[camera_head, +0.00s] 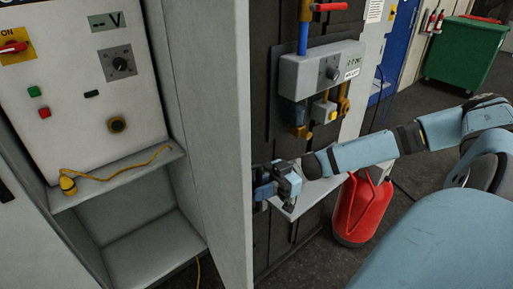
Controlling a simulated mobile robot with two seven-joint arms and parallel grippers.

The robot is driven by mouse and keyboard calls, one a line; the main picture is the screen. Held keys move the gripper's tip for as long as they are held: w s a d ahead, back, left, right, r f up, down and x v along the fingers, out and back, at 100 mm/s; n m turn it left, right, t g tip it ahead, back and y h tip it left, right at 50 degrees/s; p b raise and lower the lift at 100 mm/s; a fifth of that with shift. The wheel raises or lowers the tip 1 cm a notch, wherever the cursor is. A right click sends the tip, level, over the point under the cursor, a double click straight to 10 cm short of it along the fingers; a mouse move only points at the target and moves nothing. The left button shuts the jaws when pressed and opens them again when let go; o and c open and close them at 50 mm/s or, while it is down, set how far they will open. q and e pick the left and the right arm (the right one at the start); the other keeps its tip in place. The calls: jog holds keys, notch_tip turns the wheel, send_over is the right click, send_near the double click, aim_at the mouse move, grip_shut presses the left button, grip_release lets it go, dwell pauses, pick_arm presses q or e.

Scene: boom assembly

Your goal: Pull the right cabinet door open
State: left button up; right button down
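A tall pale grey panel (215,110) stands upright at the right side of the open cabinet (155,245). It appears to be the right cabinet door, seen from its inner side, but I cannot tell it surely from a side wall. My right gripper (266,188) is just right of the panel's front edge, close to its outer side. Its fingertips are small and partly hidden, so I cannot tell whether they are open or hold a handle. No handle is visible. My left gripper is out of view.
Inside the cabinet are a control panel (85,75) with knobs and buttons, and a shelf with a yellow cable (125,172). Right of the door are a grey wall box (320,72), a red container (361,208) on the floor and a green bin (466,52).

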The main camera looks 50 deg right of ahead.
jog(key=shift+f, duration=0.1)
jog(key=c, duration=1.1)
grip_release()
jog(key=b+v, duration=0.1)
jog(key=v, duration=1.3)
jog(key=shift+b, duration=0.35)
jog(key=shift+s, duration=0.1)
